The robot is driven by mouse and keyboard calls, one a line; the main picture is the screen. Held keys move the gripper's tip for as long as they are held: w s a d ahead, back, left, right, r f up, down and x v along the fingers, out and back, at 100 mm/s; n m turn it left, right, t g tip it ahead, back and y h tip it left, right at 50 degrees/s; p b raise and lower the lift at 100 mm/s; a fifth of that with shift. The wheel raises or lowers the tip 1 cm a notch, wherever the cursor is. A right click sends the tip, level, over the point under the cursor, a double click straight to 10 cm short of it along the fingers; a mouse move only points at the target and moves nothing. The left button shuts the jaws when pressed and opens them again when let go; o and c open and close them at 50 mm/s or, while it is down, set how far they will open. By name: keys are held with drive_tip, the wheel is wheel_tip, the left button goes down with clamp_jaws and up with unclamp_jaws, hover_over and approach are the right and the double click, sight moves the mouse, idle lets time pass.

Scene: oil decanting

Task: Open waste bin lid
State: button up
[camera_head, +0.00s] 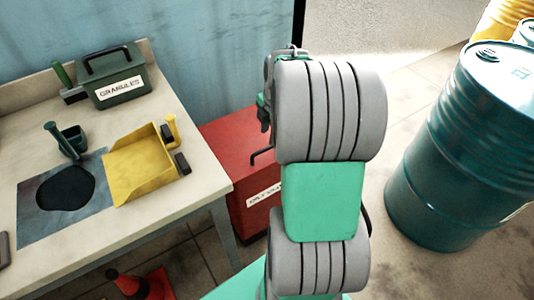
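The red waste bin (230,150) stands on the floor beside the right end of the workbench. Its red lid shows on top, with a dark handle (262,154) at its right side, and appears closed. A white label on its front is partly hidden by my arm. My arm covers the bin's right part. My gripper (266,98) is at the far end of the arm, in the picture above the bin's back right. Most of it is hidden behind my own wrist, so I cannot tell its opening or whether it touches the bin.
Teal drums (450,150) stand right, with bare floor between.

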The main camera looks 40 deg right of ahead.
sight(266, 148)
drive_tip(key=f, duration=0.3)
drive_tip(key=w+f, duration=0.1)
drive_tip(key=f, duration=0.3)
drive_tip(key=shift+w+f+b, duration=0.1)
drive_tip(key=shift+w+b, duration=0.1)
drive_tip(key=shift+b, duration=0.15)
drive_tip(key=shift+c, duration=0.3)
clamp_jaws()
idle(0.6)
